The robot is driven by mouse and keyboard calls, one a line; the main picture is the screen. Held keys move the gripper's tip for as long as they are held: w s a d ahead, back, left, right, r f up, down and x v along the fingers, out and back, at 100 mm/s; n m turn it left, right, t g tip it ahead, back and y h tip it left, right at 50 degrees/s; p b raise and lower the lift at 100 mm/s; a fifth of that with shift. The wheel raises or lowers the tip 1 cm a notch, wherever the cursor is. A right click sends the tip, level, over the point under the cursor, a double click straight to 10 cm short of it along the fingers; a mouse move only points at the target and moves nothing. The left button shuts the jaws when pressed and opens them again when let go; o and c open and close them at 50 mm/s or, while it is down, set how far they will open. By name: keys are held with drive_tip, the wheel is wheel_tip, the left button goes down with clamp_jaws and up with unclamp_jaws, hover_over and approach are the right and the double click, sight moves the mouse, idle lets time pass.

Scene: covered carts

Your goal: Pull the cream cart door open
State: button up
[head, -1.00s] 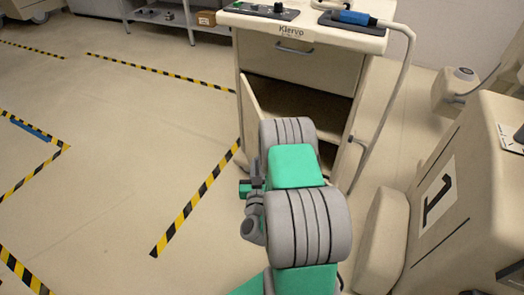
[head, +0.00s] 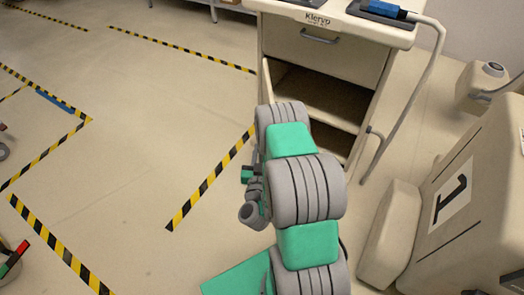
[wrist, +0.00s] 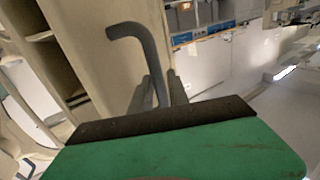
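The cream cart (head: 325,55) stands at the top centre of the head view, its lower compartment uncovered. Its door (head: 266,88) stands swung out at the compartment's left side, seen nearly edge-on and partly hidden by my arm. In the wrist view the door is the cream panel (wrist: 88,35), with the cart's shelves (wrist: 40,36) to its left. A dark grey bent handle (wrist: 148,45) runs down between the fingers of my gripper (wrist: 158,92), which looks shut on it. The exact contact is partly hidden by the green gripper body.
A second cream cart (head: 470,205) marked 1 stands close on the right. A rail (head: 408,90) runs down the cream cart's right side. Open floor with black-and-yellow tape (head: 210,180) lies to the left. A red-and-black item (head: 14,258) is at the lower left edge.

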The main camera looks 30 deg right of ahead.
drive_tip(key=shift+s, duration=0.1)
drive_tip(key=v, duration=0.7)
drive_tip(key=shift+s+a, duration=0.2)
drive_tip(key=shift+s, duration=0.05)
drive_tip(key=shift+c, duration=0.2)
